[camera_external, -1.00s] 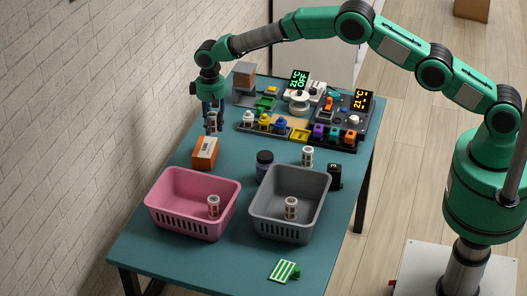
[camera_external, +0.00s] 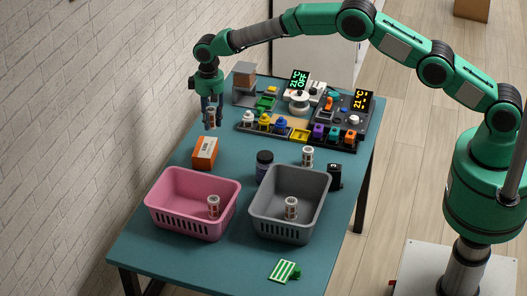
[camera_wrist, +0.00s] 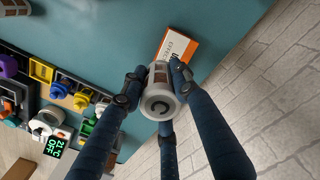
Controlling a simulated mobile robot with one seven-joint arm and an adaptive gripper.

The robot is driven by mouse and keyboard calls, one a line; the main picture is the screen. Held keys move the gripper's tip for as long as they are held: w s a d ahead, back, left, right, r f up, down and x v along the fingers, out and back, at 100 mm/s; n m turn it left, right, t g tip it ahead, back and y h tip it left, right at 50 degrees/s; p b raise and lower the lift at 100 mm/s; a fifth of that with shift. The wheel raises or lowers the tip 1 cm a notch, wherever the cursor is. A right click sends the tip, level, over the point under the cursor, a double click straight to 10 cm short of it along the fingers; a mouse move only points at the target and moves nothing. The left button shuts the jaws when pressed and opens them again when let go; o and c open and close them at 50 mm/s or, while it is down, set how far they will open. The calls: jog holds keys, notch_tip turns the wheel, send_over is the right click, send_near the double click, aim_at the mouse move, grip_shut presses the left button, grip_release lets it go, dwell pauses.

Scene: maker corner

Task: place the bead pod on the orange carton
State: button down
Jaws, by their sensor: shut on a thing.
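My gripper (camera_external: 211,117) is shut on a bead pod (camera_external: 210,117), a small white and brown cylinder. The orange carton (camera_external: 205,152) lies on the teal table below and slightly nearer than the held pod. In the wrist view the carton (camera_wrist: 178,45) shows just beyond the pod, partly hidden by it and a finger. The pod appears above the carton's height, apart from it.
Similar pods stand in the pink basket (camera_external: 160,217), in the grey basket (camera_external: 262,222) and on the table (camera_external: 307,156). A dark jar (camera_external: 264,163) stands right of the carton. Trays with coloured parts (camera_external: 300,131) fill the back. The brick wall is at left.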

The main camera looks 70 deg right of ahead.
jog(key=shift+w+a+r+p, duration=0.1)
jog(key=shift+a+p, duration=0.1)
jog(key=shift+a, duration=0.4)
jog(key=shift+w+a+r+p, duration=0.1)
jog(key=shift+a+p, duration=0.1)
jog(key=shift+a, duration=0.4)
jog(key=shift+f, duration=0.15)
send_over(211, 153)
jog(key=shift+a+f, duration=0.1)
jog(key=shift+f, duration=2.9)
jog(key=shift+f, duration=0.1)
jog(key=shift+f+b, duration=0.3)
jog(key=shift+f, duration=1.5)
jog(key=shift+f, duration=0.15)
jog(key=c, duration=1.3)
grip_release()
jog(key=shift+c, duration=0.2)
